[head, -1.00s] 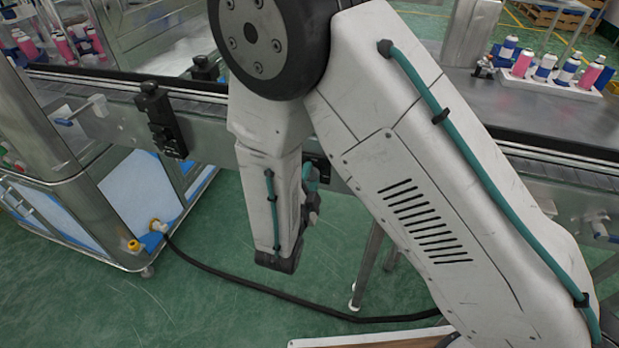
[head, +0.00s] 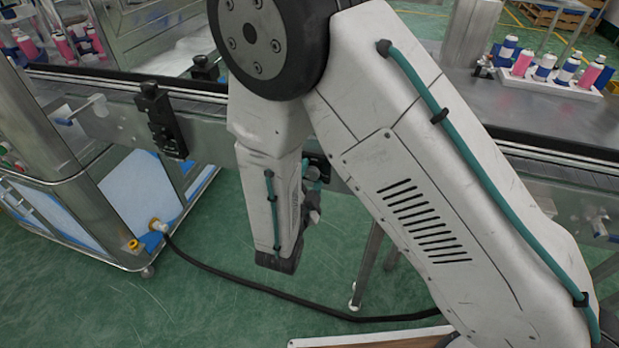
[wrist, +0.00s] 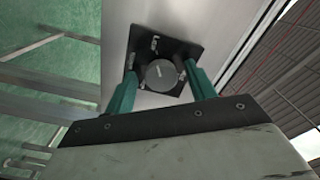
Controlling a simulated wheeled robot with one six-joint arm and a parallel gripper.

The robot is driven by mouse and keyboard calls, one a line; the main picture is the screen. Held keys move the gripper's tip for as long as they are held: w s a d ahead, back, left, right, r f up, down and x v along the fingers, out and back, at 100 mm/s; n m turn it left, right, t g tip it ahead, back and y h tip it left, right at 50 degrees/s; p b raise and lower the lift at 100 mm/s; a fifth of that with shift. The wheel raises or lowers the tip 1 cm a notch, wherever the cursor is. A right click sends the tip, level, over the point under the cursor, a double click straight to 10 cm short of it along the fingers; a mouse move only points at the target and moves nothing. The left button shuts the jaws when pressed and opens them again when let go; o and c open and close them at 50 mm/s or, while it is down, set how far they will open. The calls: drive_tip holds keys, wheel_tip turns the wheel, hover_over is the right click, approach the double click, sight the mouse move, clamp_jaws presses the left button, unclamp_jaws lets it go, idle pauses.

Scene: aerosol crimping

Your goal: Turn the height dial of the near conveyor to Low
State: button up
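In the wrist view, the height dial (wrist: 160,76) is a round grey knob on a black square plate on the conveyor's metal side. Small pale markings sit around it, too small to read, so I cannot tell its setting. My gripper (wrist: 161,70) points at the dial, with one teal finger on its left and one on its right. The fingers are apart with narrow gaps visible beside the knob; I cannot tell how deep they reach around it. In the head view, my arm hides the dial and most of the gripper at the near conveyor (head: 215,131).
A black clamp bracket (head: 162,120) sticks out of the conveyor's side to the left. A wheeled metal cabinet (head: 125,205) stands at the left, with a black hose (head: 240,288) running over the green floor. A white tray of bottles (head: 545,84) is at the upper right.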

drive_tip(key=v, duration=0.7)
drive_tip(key=shift+s, duration=0.35)
drive_tip(key=shift+a, duration=0.1)
